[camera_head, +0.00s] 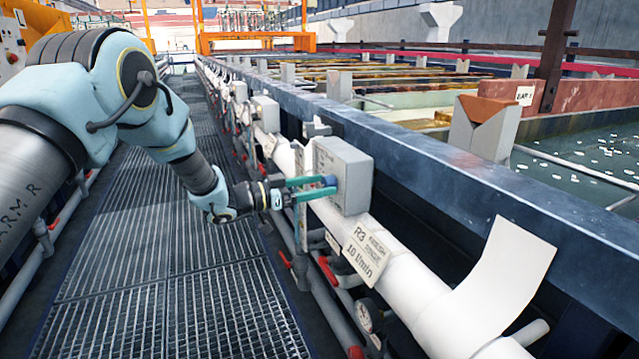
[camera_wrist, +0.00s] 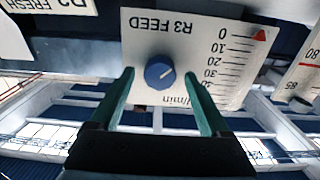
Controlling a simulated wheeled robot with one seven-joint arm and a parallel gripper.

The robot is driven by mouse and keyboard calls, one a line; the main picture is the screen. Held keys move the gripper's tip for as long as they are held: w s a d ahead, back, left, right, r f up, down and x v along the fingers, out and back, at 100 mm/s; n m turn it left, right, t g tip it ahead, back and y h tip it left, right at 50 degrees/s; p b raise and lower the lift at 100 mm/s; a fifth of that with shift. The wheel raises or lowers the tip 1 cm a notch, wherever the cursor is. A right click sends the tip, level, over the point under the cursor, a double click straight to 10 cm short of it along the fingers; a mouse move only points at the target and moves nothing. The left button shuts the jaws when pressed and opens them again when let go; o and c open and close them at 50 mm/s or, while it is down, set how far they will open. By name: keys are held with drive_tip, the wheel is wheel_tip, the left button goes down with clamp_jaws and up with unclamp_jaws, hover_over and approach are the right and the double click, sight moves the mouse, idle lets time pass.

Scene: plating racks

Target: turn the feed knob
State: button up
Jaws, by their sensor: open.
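The feed knob (camera_wrist: 159,72) is a round blue knob with a pale pointer line. It sits on a white panel (camera_wrist: 205,30) marked R3 FEED, which appears upside down in the wrist view, with a scale and a red triangle by the 0. My gripper (camera_wrist: 160,76) is open, with one green finger on each side of the knob in the picture and a visible gap on both sides. Contact cannot be told.
A white pipe (camera_head: 405,275) with an R3 label (camera_head: 365,253) runs below the box. Red-handled valves (camera_head: 327,271) and a gauge (camera_head: 367,316) sit lower. A dark blue tank rim (camera_head: 470,190) lies to the right. The grating walkway (camera_head: 165,270) at left is clear.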

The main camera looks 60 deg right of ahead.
drive_tip(key=shift+s+d, duration=0.2)
clamp_jaws()
idle(0.6)
